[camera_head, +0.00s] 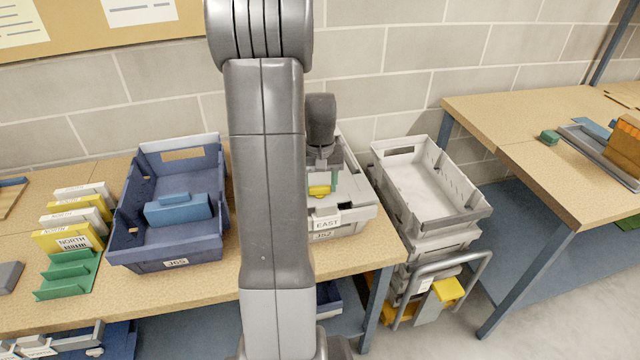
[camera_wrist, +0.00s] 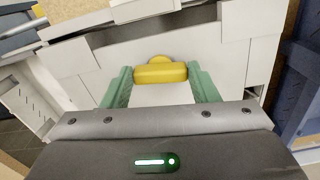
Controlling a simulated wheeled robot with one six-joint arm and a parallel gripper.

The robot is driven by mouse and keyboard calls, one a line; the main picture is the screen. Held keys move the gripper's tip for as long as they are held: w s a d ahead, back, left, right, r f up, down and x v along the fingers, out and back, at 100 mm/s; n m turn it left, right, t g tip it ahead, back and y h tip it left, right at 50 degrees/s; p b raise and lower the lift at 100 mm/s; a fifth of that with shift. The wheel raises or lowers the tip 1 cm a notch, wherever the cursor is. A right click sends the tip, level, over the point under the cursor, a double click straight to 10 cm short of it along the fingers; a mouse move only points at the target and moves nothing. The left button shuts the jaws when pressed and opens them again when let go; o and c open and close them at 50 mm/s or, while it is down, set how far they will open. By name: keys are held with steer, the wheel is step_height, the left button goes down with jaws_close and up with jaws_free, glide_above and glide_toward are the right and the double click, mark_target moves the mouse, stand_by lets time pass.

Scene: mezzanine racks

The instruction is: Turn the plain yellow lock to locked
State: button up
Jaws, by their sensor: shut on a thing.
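The plain yellow lock (camera_head: 319,190) sits on the front of the light grey case marked EAST (camera_head: 350,222). In the wrist view the yellow lock (camera_wrist: 160,73) is a rounded bar lying crosswise, with a round part just behind it. My gripper (camera_wrist: 162,85) has a green finger at each end of the bar and is shut on it. In the head view my gripper (camera_head: 322,184) points down at the case, and my arm hides the case's left part. No lock marking is readable.
A blue bin (camera_head: 170,262) holding a blue block stands left of my arm. Yellow and white cards in a green rack (camera_head: 70,278) are further left. Stacked grey crates (camera_head: 428,190) stand right of the table. Another table (camera_head: 520,150) is at the far right.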

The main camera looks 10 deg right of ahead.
steer(key=m, duration=0.4)
steer(key=shift+a+b, duration=0.1)
steer(key=shift+b, duration=0.3)
steer(key=m, duration=0.8)
steer(key=shift+w+a+b, duration=0.1)
steer(key=shift+b, duration=0.3)
steer(key=shift+w+m, duration=0.1)
steer(key=shift+m, duration=2)
steer(key=o, duration=1.4)
steer(key=shift+r, duration=0.1)
step_height(320, 180, up, 14)
steer(key=b, duration=0.1)
